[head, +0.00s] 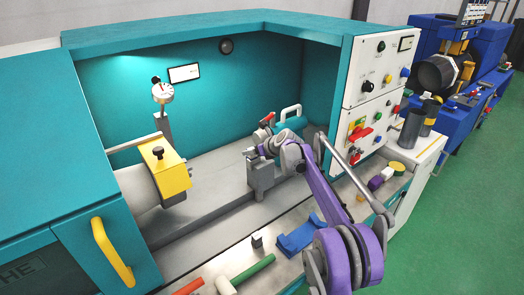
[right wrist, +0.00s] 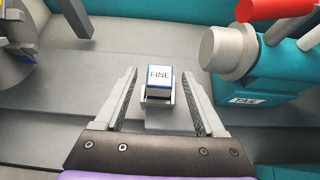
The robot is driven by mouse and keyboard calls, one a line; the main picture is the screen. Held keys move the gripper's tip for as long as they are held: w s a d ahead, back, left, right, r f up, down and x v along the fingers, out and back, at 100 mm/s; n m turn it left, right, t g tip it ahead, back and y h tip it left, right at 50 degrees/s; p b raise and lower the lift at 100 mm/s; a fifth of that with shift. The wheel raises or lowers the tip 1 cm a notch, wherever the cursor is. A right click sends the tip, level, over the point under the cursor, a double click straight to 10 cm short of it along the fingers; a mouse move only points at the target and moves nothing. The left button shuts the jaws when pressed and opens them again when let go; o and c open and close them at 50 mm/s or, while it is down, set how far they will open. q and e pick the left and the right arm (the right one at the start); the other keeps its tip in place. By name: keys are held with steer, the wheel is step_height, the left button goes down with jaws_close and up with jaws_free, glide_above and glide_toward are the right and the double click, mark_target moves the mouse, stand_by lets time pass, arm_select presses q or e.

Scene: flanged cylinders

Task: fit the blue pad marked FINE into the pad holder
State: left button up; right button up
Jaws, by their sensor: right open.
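In the right wrist view, the FINE pad (right wrist: 159,76) has a white top lettered FINE and blue edges. It sits at the top of a small grey holder (right wrist: 157,102); I cannot tell how deeply it is seated. My right gripper (right wrist: 159,72) is open, with one finger on each side of the pad and a visible gap at both sides. In the head view my right gripper (head: 257,152) is at the top of a grey post (head: 261,180) inside the teal machine. The pad cannot be made out there. My left gripper is not in view.
A tailstock (right wrist: 250,98) with a grey round end and a red handle stands close on the right. A grey cylinder with a yellow clamp (head: 172,178) is on the left, below a dial gauge (head: 163,93). A blue block (head: 301,238) and green-handled tool (head: 250,272) lie on the front ledge.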

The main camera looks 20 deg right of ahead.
steer(key=v, duration=0.7)
steer(key=s+a+f+n+g+h, duration=0.15)
steer(key=s+a+n, duration=0.25)
steer(key=s+n, duration=0.65)
steer(key=s+a+n+g, duration=0.2)
steer(key=s+a+n, duration=0.35)
steer(key=s, duration=0.85)
steer(key=s+f+n, duration=0.4)
steer(key=s+n, duration=0.1)
steer(key=s, duration=0.3)
steer(key=s+d+f+n+g+h, duration=0.1)
steer(key=s+f+n, duration=0.3)
steer(key=s, duration=0.3)
steer(key=s+d+f+n+h, duration=0.1)
steer(key=s+f+n, duration=0.3)
steer(key=s+n, duration=0.3)
steer(key=shift+s+f+g, duration=0.3)
steer(key=shift+s+g, duration=0.05)
steer(key=shift+s, duration=0.45)
